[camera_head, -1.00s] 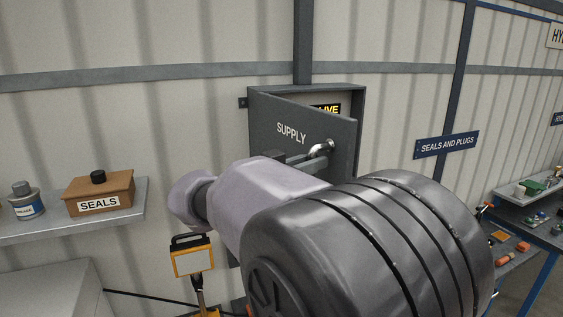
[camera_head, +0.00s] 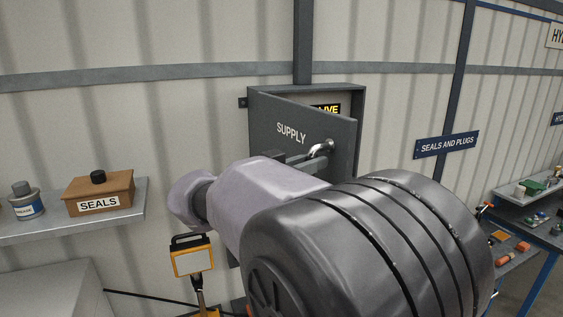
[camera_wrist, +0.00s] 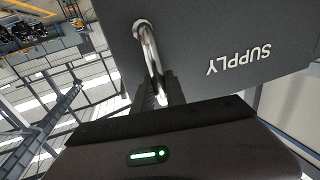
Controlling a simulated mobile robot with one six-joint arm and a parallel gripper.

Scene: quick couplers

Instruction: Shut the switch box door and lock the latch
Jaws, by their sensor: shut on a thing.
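The grey switch box door (camera_head: 270,118), lettered SUPPLY, stands partly open, its right edge swung out from the box (camera_head: 350,98). A yellow LIVE label (camera_head: 327,109) shows in the gap behind it. A bright metal latch handle (camera_head: 323,147) sits near the door's right edge. In the wrist view the handle (camera_wrist: 145,45) runs down between the jaw tips. My gripper (camera_wrist: 160,95) is shut on the latch handle. In the head view my gripper (camera_head: 308,160) reaches the handle from below, and my arm hides the lower door.
A shelf (camera_head: 125,205) at left carries a SEALS box (camera_head: 100,192) and a can (camera_head: 26,200). A yellow work lamp (camera_head: 192,258) stands below the switch box. A SEALS AND PLUGS sign (camera_head: 446,144) hangs on the wall at right. Benches with small parts stand at far right.

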